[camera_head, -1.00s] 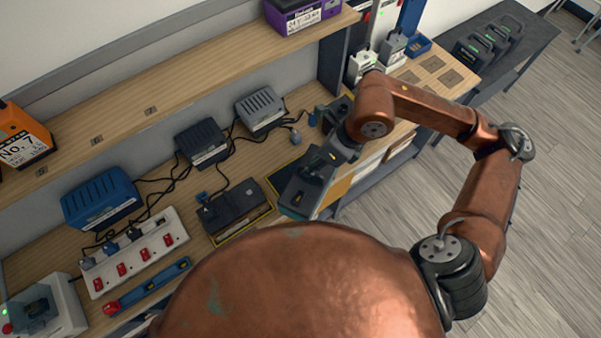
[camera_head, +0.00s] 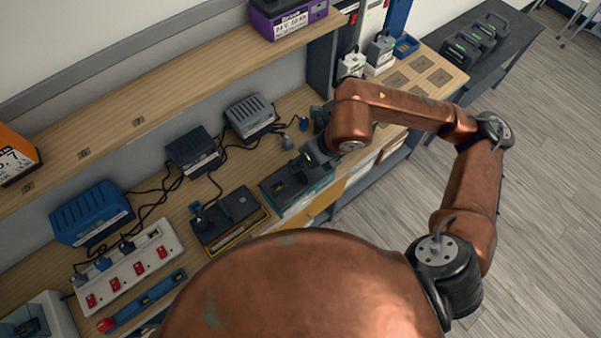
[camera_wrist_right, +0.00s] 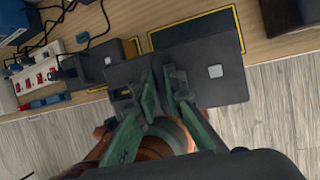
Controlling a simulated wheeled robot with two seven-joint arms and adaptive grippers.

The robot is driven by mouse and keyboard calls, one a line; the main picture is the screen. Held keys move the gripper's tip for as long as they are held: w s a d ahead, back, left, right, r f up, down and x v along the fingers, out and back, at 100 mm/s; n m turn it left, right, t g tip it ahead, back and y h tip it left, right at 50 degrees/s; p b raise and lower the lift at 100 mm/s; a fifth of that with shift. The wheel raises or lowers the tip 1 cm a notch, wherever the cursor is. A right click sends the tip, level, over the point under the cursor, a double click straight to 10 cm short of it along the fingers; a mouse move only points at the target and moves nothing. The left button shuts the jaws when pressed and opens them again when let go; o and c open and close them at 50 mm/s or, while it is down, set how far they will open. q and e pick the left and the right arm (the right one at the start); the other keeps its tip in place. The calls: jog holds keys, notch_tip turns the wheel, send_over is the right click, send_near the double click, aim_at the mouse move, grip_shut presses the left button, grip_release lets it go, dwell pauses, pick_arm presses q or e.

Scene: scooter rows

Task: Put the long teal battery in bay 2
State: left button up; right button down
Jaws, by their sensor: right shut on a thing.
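My right gripper (camera_head: 309,158) is shut on the long battery (camera_head: 296,186), which has a dark top and a teal side. In the right wrist view the gripper's green fingers (camera_wrist_right: 162,84) close on the middle of the battery's dark grey top (camera_wrist_right: 218,82). The battery is over the bench's front edge, near a yellow-outlined dark bay pad (camera_wrist_right: 197,33) that shows bare beyond it. I cannot tell the height of the gap. Another dark battery (camera_head: 229,215) sits on the yellow-edged bay to the left. No bay numbers are readable. My left gripper is out of view.
Chargers (camera_head: 250,114) with cables stand along the back, with a blue one (camera_head: 92,212) at left. A white power strip (camera_head: 127,264) with red switches and a blue-red tool (camera_head: 142,301) lie at front left. A shelf (camera_head: 160,95) runs above.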

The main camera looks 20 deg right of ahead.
jog(key=w+d+f, duration=0.1)
jog(key=w+f, duration=0.7)
jog(key=f, duration=0.2)
jog(key=shift+w+f, duration=0.2)
jog(key=shift+w, duration=0.2)
jog(key=c, duration=2.4)
grip_release()
jog(key=shift+d+f, duration=0.15)
jog(key=shift+f, duration=0.05)
jog(key=o, duration=0.4)
jog(key=shift+r, duration=0.1)
jog(key=v, duration=1.2)
jog(key=shift+s, duration=0.1)
